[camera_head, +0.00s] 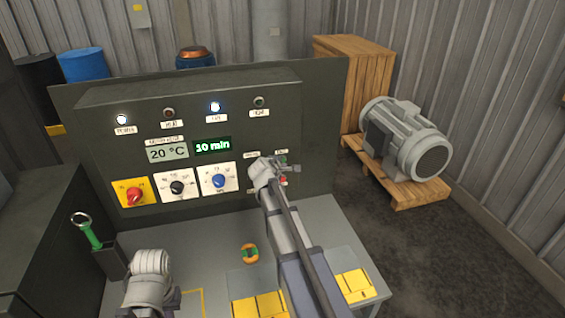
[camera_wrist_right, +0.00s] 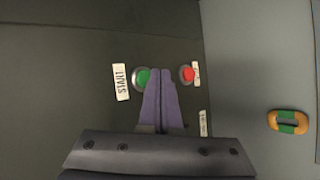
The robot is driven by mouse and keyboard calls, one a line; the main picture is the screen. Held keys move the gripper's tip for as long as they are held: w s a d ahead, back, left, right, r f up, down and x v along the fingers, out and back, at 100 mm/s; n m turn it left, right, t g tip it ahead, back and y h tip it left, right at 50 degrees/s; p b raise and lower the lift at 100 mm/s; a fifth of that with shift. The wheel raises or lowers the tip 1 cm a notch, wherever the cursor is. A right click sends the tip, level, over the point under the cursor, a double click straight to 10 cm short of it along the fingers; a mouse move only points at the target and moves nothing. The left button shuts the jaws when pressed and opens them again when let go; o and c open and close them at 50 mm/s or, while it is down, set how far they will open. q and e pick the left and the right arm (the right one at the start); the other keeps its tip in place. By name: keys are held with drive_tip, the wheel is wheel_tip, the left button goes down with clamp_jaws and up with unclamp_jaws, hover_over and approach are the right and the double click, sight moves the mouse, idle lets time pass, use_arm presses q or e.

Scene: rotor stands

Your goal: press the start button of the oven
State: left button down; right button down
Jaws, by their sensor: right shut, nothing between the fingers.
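The oven's dark control panel (camera_head: 150,100) fills the middle of the head view. The green start button (camera_wrist_right: 141,77) shows in the right wrist view beside its START label (camera_wrist_right: 121,82); the fingers cover part of its edge. My right gripper (camera_wrist_right: 160,73) is shut and empty, its purple fingertips in front of the panel between the green button and a red button (camera_wrist_right: 187,74). I cannot tell whether the fingertips touch the panel. In the head view my right gripper (camera_head: 287,168) hides most of the button area.
The panel has a 20 °C display (camera_head: 168,153), a 10 min display (camera_head: 212,146), a red switch (camera_head: 134,195) and two dials. Two upper lamps are lit. An orange-and-green ring (camera_head: 250,253) lies on the grey bench (camera_head: 215,238). A motor (camera_head: 405,140) stands on a pallet at right.

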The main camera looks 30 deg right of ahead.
drive_tip(key=shift+w, duration=0.1)
drive_tip(key=shift+w+d, duration=0.1)
drive_tip(key=shift+w, duration=0.25)
drive_tip(key=shift+w+d, duration=0.1)
drive_tip(key=shift+w, duration=0.25)
idle(0.9)
drive_tip(key=shift+s+a, duration=0.2)
drive_tip(key=shift+s, duration=0.6)
drive_tip(key=s, duration=0.2)
drive_tip(key=s+a, duration=0.1)
drive_tip(key=s, duration=0.1)
drive_tip(key=shift+s+a, duration=0.1)
drive_tip(key=shift+s, duration=0.3)
idle(0.8)
